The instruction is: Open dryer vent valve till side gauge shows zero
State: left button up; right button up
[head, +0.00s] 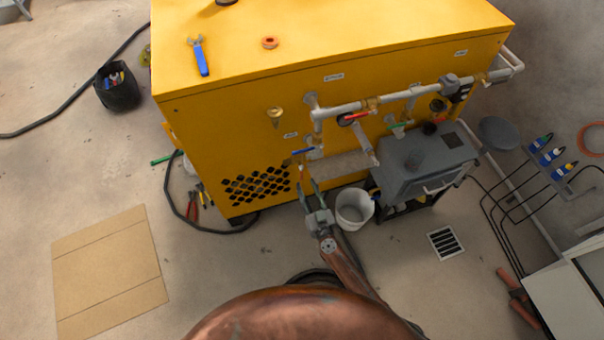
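A yellow cabinet (240,130) carries grey pipework (370,103) on its front. Small valve levers sit along it: a blue one (303,151), a red one (356,116) and a green one (401,125). A small orange-red piece (302,172) hangs below the blue lever. I cannot tell which is the dryer vent valve. A brass round fitting (275,112) and a dark round fitting (438,105) may be gauges; no reading is legible. My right gripper (308,185) is open, its fingers pointing up at the cabinet just below the orange-red piece, apparently empty. My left gripper is out of view.
A white bucket (354,208) stands right beside my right gripper. A grey box unit (424,165) stands further right. A wrench (200,57) lies on the cabinet top. Cardboard (108,270) lies on the floor at left. A black hose (180,215) runs along the cabinet's foot.

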aim_at(302, 174)
jog(key=x, duration=0.1)
jog(key=b+x, duration=0.1)
jog(key=x, duration=0.3)
jog(key=shift+w+f+b, duration=0.1)
jog(key=shift+f+b, duration=0.2)
jog(key=shift+b, duration=0.05)
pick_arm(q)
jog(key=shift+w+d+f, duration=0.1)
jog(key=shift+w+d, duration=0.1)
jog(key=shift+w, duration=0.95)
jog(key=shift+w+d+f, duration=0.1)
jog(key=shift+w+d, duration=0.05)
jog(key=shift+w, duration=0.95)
pick_arm(e)
jog(key=shift+x, duration=0.9)
jog(key=shift+r, duration=0.1)
jog(key=shift+c, duration=0.4)
grip_shut()
